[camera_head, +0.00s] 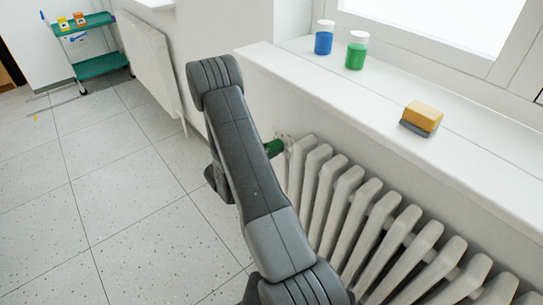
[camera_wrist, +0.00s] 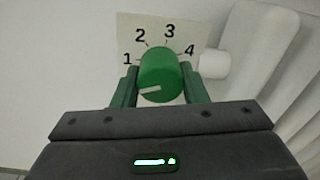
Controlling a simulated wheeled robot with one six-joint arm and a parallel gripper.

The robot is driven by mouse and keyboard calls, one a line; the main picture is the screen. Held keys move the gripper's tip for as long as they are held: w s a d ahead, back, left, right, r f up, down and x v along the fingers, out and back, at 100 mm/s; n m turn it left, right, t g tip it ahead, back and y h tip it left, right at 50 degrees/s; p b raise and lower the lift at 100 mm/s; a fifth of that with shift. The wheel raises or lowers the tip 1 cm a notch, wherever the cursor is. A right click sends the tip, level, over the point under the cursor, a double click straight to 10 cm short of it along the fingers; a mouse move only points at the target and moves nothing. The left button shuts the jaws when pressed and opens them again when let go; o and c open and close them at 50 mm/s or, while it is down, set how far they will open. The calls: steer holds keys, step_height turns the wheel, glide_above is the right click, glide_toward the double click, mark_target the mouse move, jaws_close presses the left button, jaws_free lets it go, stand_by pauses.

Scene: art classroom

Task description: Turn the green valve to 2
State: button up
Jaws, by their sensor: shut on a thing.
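The green valve (camera_wrist: 158,66) is a round knob in the middle of the wrist view. Behind it is a pale plate (camera_wrist: 128,30) with the numbers 1, 2, 3 and 4 in an arc. A white mark on the knob's front face points left and slightly down, on the side of the 1 and below it. My gripper (camera_wrist: 159,74) is shut on the knob, one green finger on each side. In the head view a green part (camera_head: 273,148) shows at the radiator's left end, beside my arm; I cannot tell whether it is knob or finger.
The white radiator (camera_head: 372,225) runs along the wall under the windowsill (camera_head: 470,145). On the sill are a blue jar (camera_head: 323,42), a green jar (camera_head: 356,55) and a wooden-backed eraser (camera_head: 423,116). A green trolley (camera_head: 100,66) stands far left.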

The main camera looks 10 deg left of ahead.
steer(key=m+b, duration=0.4)
steer(key=b, duration=0.1)
steer(key=shift+f+m, duration=0.3)
steer(key=shift+f, duration=0.05)
steer(key=m+b, duration=0.3)
steer(key=b, duration=0.2)
steer(key=shift+m, duration=0.3)
steer(key=m+b, duration=0.3)
steer(key=b, duration=0.2)
steer(key=shift+r+m+b, duration=0.1)
steer(key=shift+m+b, duration=0.25)
steer(key=shift+m, duration=0.05)
steer(key=shift+r+m+b, duration=0.2)
steer(key=shift+m+b, duration=0.6)
steer(key=shift+b, duration=0.3)
steer(key=shift+r, duration=0.1)
steer(key=o, duration=1)
steer(key=shift+c, duration=0.2)
steer(key=shift+a, duration=0.1)
steer(key=p+v, duration=0.3)
steer(key=v, duration=1)
steer(key=shift+s, duration=0.4)
